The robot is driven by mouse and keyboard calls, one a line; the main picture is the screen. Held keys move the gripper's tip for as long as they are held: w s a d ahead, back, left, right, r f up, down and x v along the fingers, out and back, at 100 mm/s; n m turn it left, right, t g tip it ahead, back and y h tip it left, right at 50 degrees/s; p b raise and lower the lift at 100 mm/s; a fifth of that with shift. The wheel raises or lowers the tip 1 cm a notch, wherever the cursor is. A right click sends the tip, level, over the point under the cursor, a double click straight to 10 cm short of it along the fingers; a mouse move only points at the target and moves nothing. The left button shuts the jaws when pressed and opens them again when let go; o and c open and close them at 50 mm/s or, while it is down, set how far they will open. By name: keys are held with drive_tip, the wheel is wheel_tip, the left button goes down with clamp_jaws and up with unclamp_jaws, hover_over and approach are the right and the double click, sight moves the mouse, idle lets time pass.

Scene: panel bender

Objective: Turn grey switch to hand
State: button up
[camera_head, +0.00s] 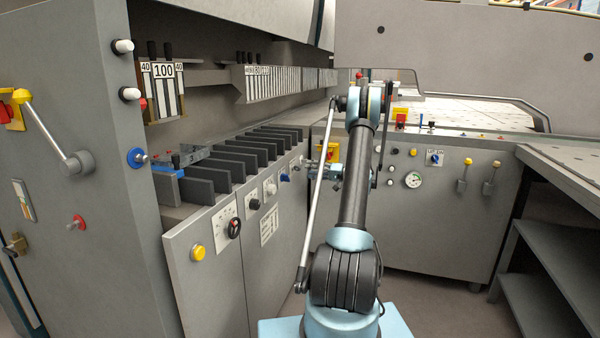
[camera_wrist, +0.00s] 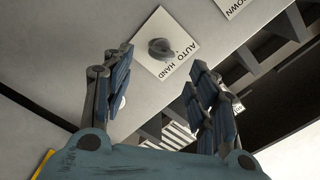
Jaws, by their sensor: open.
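In the wrist view, the grey switch (camera_wrist: 162,48) is a round knob with a raised grip on a white label marked AUTO and HAND. Which word its grip points at is not clear. My gripper (camera_wrist: 160,62) is open, one finger on each side of the view, with the switch beyond and between the fingertips. The fingers look apart from the switch. In the head view, my gripper (camera_head: 323,168) is small and partly hidden by my arm, by the far end of the front panel. I cannot tell which knob there is this switch.
Dark slats (camera_wrist: 270,50) lie to the right in the wrist view. The head view shows a row of knobs along the front panel (camera_head: 215,290), a yellow button (camera_head: 198,252) and a gauge panel (camera_head: 440,215) behind my arm.

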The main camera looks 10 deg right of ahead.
sight(297, 168)
drive_tip(key=shift+x, duration=3.2)
drive_tip(key=shift+d, duration=0.1)
drive_tip(key=shift+c, duration=0.5)
drive_tip(key=c, duration=1)
